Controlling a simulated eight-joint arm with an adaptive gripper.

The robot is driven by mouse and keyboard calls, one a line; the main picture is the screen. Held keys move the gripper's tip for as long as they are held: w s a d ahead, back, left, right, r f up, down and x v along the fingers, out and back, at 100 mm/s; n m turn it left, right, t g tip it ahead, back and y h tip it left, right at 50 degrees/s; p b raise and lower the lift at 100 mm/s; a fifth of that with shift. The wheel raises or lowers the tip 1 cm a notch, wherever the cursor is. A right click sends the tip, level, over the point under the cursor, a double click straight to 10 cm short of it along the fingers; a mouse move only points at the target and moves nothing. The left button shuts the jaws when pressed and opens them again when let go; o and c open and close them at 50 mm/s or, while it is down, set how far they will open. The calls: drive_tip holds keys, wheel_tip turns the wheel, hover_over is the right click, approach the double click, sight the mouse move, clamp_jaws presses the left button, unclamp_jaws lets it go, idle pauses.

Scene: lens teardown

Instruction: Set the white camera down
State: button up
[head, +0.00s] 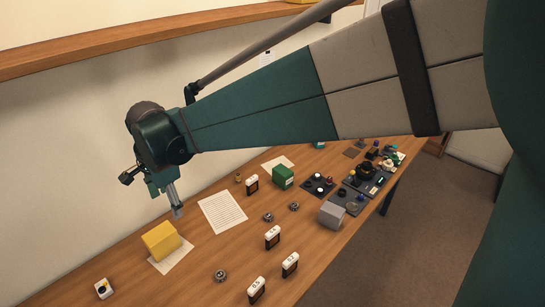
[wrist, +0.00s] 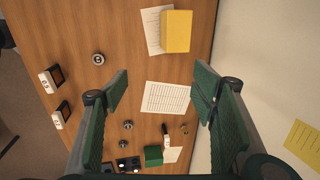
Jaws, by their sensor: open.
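A small white block with a dark round spot and a touch of orange (head: 103,288) stands on the table at the near left in the head view. It looks like the white camera, but it is too small to be sure; I do not make it out in the wrist view. My gripper (head: 178,211) hangs above the table, behind and right of that block. In the wrist view my gripper (wrist: 158,85) has its green-padded fingers wide apart with nothing between them. Below the gap lies a printed sheet (wrist: 168,97).
A yellow box (head: 161,241) stands on paper near my gripper. A green box (head: 283,177), a grey block (head: 331,215), several white-and-black labelled pieces (head: 272,237) and small metal rings (head: 220,275) are spread about. Dark trays (head: 318,186) hold parts farther right. The wall is close behind.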

drive_tip(key=s+d+r+n+t, duration=0.15)
drive_tip(key=d+r, duration=0.25)
drive_tip(key=d, duration=1)
drive_tip(key=d+r+n+t, duration=0.1)
drive_tip(key=d+r+n, duration=0.2)
drive_tip(key=d, duration=1.1)
drive_tip(key=s+d+f+n+t, duration=0.1)
drive_tip(key=s+d, duration=0.3)
drive_tip(key=d, duration=0.3)
drive_tip(key=s+d+f+n+t+h, duration=0.1)
drive_tip(key=s+d, duration=0.3)
drive_tip(key=d, duration=0.4)
drive_tip(key=s+d+f+n+t, duration=0.1)
drive_tip(key=s+d+n, duration=0.2)
drive_tip(key=d, duration=0.5)
drive_tip(key=shift+s+d+h, duration=0.15)
drive_tip(key=shift+s+h, duration=0.15)
drive_tip(key=shift+s, duration=0.5)
